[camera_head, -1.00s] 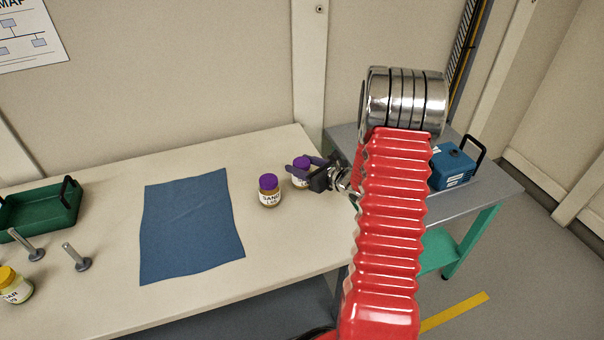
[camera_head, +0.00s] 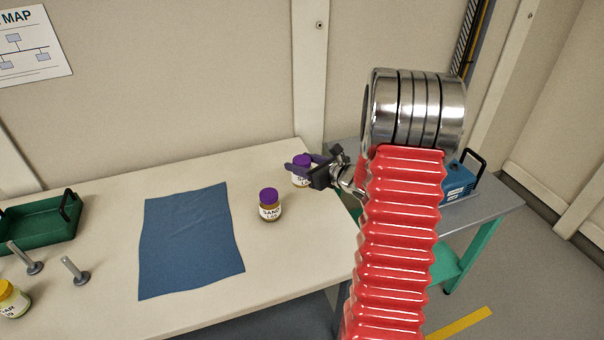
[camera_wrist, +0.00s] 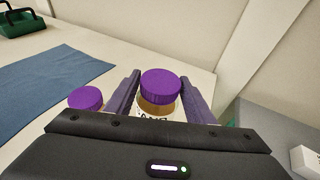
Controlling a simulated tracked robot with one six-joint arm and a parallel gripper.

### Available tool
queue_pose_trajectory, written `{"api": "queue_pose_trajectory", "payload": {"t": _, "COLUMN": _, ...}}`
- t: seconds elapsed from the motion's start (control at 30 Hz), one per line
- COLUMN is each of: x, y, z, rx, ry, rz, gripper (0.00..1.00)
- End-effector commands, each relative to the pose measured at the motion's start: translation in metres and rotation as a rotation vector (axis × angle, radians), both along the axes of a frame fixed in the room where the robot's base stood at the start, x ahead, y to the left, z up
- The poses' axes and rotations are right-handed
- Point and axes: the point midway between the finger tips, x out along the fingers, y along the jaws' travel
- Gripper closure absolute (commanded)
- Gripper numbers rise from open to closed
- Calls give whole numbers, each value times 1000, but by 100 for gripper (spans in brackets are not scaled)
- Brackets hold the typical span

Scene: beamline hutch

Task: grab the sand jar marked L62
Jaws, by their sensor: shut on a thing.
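A purple-lidded jar (camera_wrist: 161,88) stands between my gripper's fingers in the wrist view; its label is mostly hidden, so its marking cannot be read. The same jar shows in the head view (camera_head: 301,160), partly covered by the gripper. My gripper (camera_head: 302,165) is shut on this jar near the table's right back corner. A second purple-lidded jar (camera_head: 270,206) stands to the left and nearer, with a label reading "SAND" and a second line too small to read. In the wrist view, its lid (camera_wrist: 86,98) shows left of the fingers.
A blue cloth (camera_head: 192,240) lies flat on the pale table (camera_head: 110,190). A green tray (camera_head: 40,222), two metal posts (camera_head: 75,271) and a yellow-lidded jar (camera_head: 10,300) stand at the left. A blue case (camera_head: 458,184) sits on a grey side table at right.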

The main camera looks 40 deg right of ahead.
Motion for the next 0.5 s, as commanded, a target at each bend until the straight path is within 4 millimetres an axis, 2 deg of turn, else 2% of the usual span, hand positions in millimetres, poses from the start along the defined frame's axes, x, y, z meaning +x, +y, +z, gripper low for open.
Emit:
{"api": "queue_pose_trajectory", "payload": {"t": 0.03, "x": 0, "y": -1, "z": 10, "rx": -4, "ry": -4, "rz": -1, "gripper": 84}}
{"api": "queue_pose_trajectory", "payload": {"t": 0.2, "x": 0, "y": -1, "z": 28, "rx": -2, "ry": -2, "rz": 0, "gripper": 84}}
{"api": "queue_pose_trajectory", "payload": {"t": 0.5, "x": 0, "y": -1, "z": 35, "rx": 0, "ry": -1, "rz": -1, "gripper": 84}}
